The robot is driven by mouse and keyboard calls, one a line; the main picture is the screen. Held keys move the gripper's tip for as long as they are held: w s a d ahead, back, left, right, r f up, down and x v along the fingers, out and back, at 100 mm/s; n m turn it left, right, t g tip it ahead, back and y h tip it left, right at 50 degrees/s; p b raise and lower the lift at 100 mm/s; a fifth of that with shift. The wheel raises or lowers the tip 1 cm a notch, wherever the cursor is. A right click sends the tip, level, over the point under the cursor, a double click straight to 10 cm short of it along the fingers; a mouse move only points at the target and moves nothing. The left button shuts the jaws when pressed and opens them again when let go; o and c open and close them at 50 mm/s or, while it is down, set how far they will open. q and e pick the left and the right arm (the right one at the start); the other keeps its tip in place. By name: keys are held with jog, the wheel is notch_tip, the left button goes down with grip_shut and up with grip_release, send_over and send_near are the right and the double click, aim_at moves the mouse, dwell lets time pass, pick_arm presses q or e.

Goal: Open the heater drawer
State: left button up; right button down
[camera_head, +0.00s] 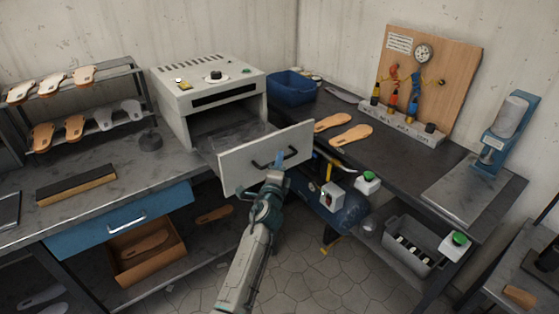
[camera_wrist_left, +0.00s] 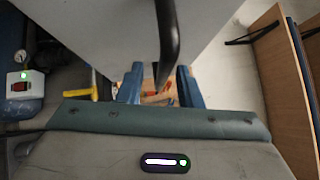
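The heater (camera_head: 205,90) is a white box with a black knob on top, on the bench at left of centre. Its drawer (camera_head: 235,162) stands pulled out, with its white front panel well clear of the box and the inside visible. A black bar handle (camera_head: 290,153) is on the front panel. My left gripper (camera_head: 263,174) is at the handle. In the left wrist view the blue fingers (camera_wrist_left: 159,87) are spread apart, and the end of the black handle (camera_wrist_left: 167,40) reaches between them without visible contact on both sides. My right gripper is not in view.
A blue bin (camera_head: 291,90) and sandal soles (camera_head: 350,134) lie on the dark bench to the right. A blue tank (camera_head: 340,212) stands below. A sole rack (camera_head: 80,105) stands at left.

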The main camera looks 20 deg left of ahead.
pick_arm(q)
jog(key=s+d+f, duration=0.1)
jog(key=s, duration=0.8)
jog(key=shift+s+p, duration=0.15)
jog(key=shift+p, duration=0.2)
jog(key=shift+f, duration=0.1)
jog(key=s+f+n+g+h, duration=0.1)
jog(key=s+f+n+g, duration=0.1)
jog(key=f, duration=0.8)
jog(key=s+f+n+g, duration=0.2)
jog(key=f, duration=0.9)
jog(key=s+a+f+n+g, duration=0.2)
jog(key=s+f+g, duration=0.1)
jog(key=s+f, duration=0.55)
jog(key=s+a+f+n+g, duration=0.15)
jog(key=s+f, duration=0.45)
jog(key=f, duration=0.6)
jog(key=s+a+f+n+g, duration=0.2)
jog(key=s+f, duration=0.4)
jog(key=s, duration=0.7)
jog(key=s+a+f+n+g, duration=0.3)
jog(key=s+f, duration=0.4)
jog(key=s, duration=0.6)
jog(key=s+a+f+n+g, duration=0.3)
jog(key=s+f, duration=0.4)
jog(key=s, duration=0.7)
jog(key=shift+n+g+h, duration=0.3)
jog(key=shift+n+g, duration=0.45)
jog(key=shift+n, duration=0.5)
jog(key=shift+w+d, duration=0.1)
